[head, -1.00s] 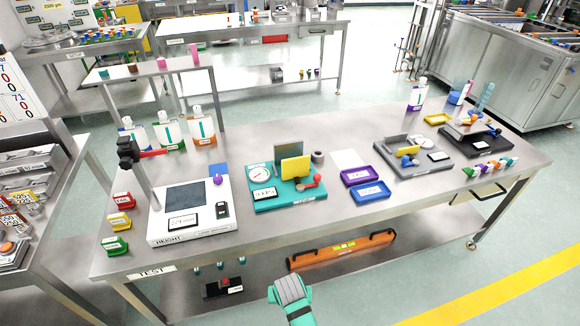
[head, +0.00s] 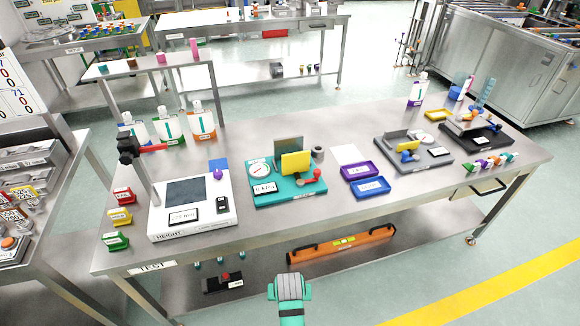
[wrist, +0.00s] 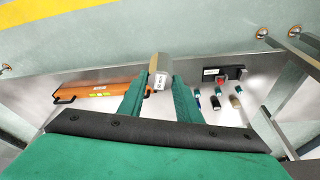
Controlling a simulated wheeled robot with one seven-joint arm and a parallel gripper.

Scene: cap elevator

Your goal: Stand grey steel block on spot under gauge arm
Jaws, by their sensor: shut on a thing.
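In the wrist view my gripper (wrist: 160,88) has its two green fingers shut on the grey steel block (wrist: 161,67). The block has a small white label on its near face and juts past the fingertips, with the low shelf behind it in the picture. In the head view only a green and grey part of my arm shows at the bottom edge; I cannot make out the block there. The height gauge (head: 190,224) stands at the table's left end, a white base with a dark square plate (head: 186,191). Its red gauge arm (head: 153,149) reaches right from a black head on a post.
The table (head: 325,218) also bears a teal gauge stand (head: 262,198), purple and blue trays (head: 373,187), and tagged blocks (head: 118,217) along the left edge. Bottles (head: 168,131) stand behind the gauge. On the low shelf lies an orange level (head: 343,245).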

